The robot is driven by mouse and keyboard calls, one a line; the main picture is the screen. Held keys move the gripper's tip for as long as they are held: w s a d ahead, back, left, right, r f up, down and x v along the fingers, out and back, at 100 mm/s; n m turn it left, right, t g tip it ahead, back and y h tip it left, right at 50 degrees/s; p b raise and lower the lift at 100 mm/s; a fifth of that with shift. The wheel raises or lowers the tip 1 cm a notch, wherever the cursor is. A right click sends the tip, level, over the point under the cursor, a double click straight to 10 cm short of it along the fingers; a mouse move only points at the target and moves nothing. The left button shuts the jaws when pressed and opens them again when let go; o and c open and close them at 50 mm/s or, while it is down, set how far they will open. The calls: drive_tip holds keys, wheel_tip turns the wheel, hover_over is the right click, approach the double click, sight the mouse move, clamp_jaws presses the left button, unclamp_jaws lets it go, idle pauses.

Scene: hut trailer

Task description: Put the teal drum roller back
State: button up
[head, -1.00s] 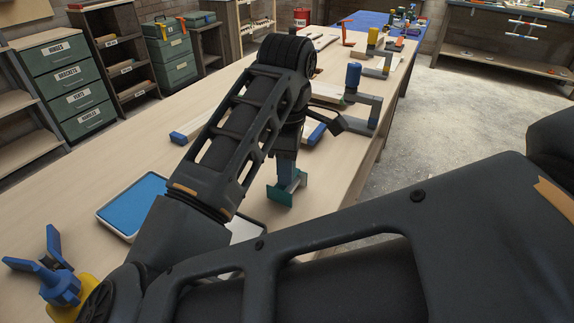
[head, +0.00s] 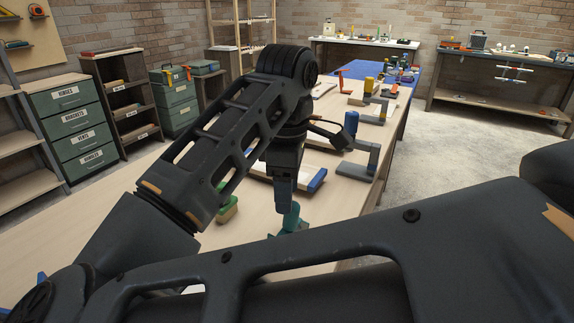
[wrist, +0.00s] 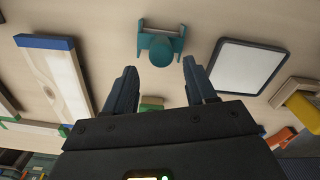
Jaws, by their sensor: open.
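The teal drum roller (head: 291,220) stands on the bench, with a rounded teal upright above a wider teal base. In the wrist view the teal roller (wrist: 160,47) shows as a round part inside a bracket-like frame, ahead of the fingers. My gripper (head: 284,196) points down just above and beside it in the head view. In the wrist view my gripper (wrist: 160,68) has its two fingers wide apart, with nothing between the tips. Whether the fingertips reach the roller's height is unclear. My arm hides part of the bench.
A pale tray (wrist: 248,66) with a dark rim lies right of the roller in the wrist view. A long blue-ended board (wrist: 58,75) lies left. A green block (head: 228,207) and a blue-topped clamp (head: 352,125) are on the bench. Green drawers (head: 78,130) stand behind.

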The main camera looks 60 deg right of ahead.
drive_tip(key=shift+r, duration=3)
